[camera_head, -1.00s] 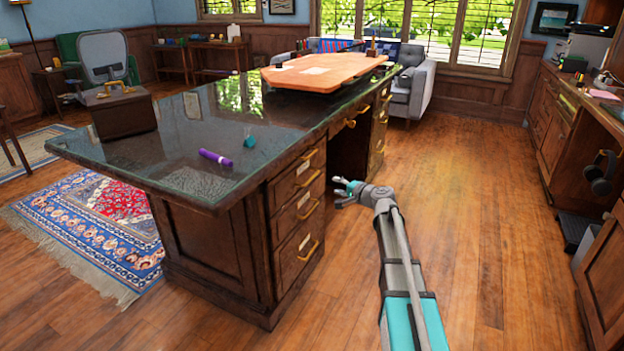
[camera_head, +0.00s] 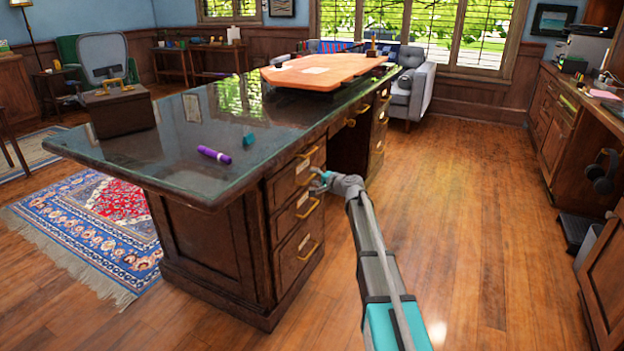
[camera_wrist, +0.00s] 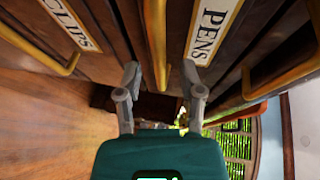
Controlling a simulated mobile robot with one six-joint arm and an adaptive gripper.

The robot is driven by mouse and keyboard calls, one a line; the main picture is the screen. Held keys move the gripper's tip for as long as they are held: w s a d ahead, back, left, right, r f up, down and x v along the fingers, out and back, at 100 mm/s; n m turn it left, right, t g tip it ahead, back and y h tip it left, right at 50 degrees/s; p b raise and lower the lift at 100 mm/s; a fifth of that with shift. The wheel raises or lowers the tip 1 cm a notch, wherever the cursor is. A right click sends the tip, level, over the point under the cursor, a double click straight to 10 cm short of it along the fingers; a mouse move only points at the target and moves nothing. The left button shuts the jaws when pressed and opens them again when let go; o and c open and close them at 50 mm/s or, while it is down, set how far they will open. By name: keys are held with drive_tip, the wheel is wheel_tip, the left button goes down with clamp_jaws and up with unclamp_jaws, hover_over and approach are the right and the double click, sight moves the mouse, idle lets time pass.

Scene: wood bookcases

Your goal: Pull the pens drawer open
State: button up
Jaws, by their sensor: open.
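The drawer stack is on the near right side of the big wooden desk. The pens drawer's label, PENS (camera_wrist: 212,28), is readable in the wrist view; what seems to be the same white label (camera_head: 302,168) is small in the head view. Its brass handle (camera_wrist: 158,45) appears between my open fingers in the wrist view. My gripper (camera_head: 319,181) is at the drawer fronts, and it also shows in the wrist view (camera_wrist: 161,80). I cannot tell whether a finger touches the handle. The drawer front looks flush with the desk.
The CLIPS label (camera_wrist: 70,22) and its handle (camera_wrist: 66,62) are beside the PENS handle; another handle (camera_wrist: 268,84) is on the other side. The glass desk top (camera_head: 185,125) overhangs the drawers and bears a purple marker (camera_head: 214,154). Wood floor (camera_head: 470,200) to the right is clear.

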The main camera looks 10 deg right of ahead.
drive_tip(key=shift+x, duration=0.85)
clamp_jaws()
